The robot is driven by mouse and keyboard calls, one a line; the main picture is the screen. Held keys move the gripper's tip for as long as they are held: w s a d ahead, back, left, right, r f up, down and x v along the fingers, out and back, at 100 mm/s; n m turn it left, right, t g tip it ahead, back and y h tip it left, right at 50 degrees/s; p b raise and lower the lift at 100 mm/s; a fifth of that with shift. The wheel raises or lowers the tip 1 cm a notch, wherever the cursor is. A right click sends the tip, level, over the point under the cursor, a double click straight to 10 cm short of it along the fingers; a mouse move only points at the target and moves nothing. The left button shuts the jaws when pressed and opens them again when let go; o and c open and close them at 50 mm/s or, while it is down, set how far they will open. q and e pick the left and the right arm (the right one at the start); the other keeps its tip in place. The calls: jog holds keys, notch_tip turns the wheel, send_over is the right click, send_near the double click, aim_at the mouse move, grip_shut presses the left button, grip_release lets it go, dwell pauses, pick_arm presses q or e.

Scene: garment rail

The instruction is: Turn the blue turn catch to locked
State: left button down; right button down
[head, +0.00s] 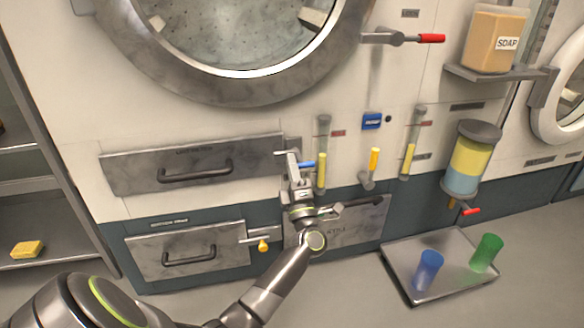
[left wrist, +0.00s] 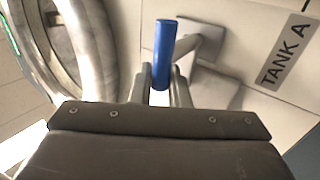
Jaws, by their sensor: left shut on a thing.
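The blue turn catch (head: 304,164) is by the right end of the upper drawer front. In the head view its blue handle points right, close to level. In the left wrist view the blue handle (left wrist: 165,45) stands between my finger tips, with its grey metal mount (left wrist: 207,45) behind and to the right. My left gripper (head: 294,165) is shut on the handle and hides part of the catch in the head view. My right gripper is in neither view.
The upper drawer (head: 130,174) and lower drawer (head: 140,258) are left of my gripper. A yellow-tipped catch (head: 263,245) is below. Sight tubes and a yellow lever (head: 375,158) are close on the right. A tray (head: 405,265) with two cups lies at lower right.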

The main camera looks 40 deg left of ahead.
pick_arm(q)
jog(key=shift+f, duration=0.15)
jog(key=c, duration=1.5)
grip_release()
jog(key=shift+o, duration=0.2)
jog(key=p+v, duration=0.1)
jog(key=v, duration=1.6)
jog(key=shift+s+d+p, duration=0.15)
jog(key=shift+d+p, duration=0.05)
jog(key=shift+p, duration=0.1)
